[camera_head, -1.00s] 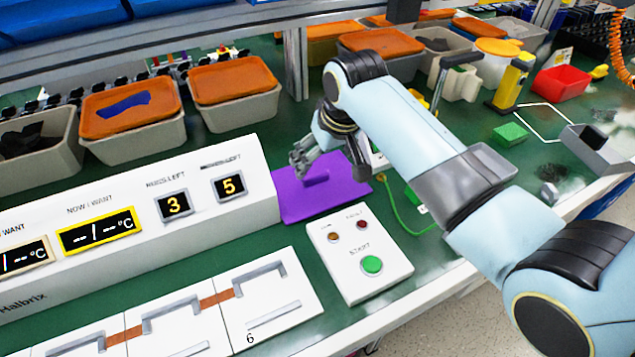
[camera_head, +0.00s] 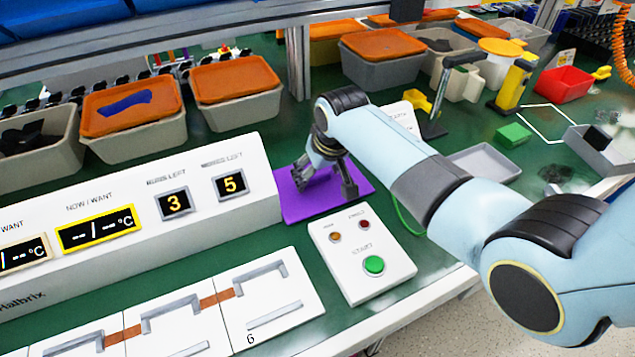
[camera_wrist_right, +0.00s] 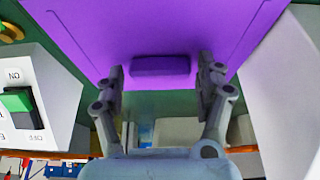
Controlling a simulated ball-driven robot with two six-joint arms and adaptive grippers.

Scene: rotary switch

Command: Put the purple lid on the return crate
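The purple lid (camera_head: 345,206) lies flat on the green bench, between the white display housing and the start panel. It also shows in the right wrist view (camera_wrist_right: 160,25), with its raised purple handle (camera_wrist_right: 160,66) close to my fingers. My right gripper (camera_head: 324,182) is low over the lid. In the right wrist view its two fingers (camera_wrist_right: 160,74) are apart, one on each side of the handle, with gaps visible. I cannot tell which container is the return crate. My left gripper is not in view.
A white start panel (camera_head: 355,285) stands in front of the lid, and the display housing (camera_head: 150,255) is to its left. Orange-lidded bins (camera_head: 238,115) line the back. A shallow grey tray (camera_head: 478,172) and a green block (camera_head: 513,135) lie to the right.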

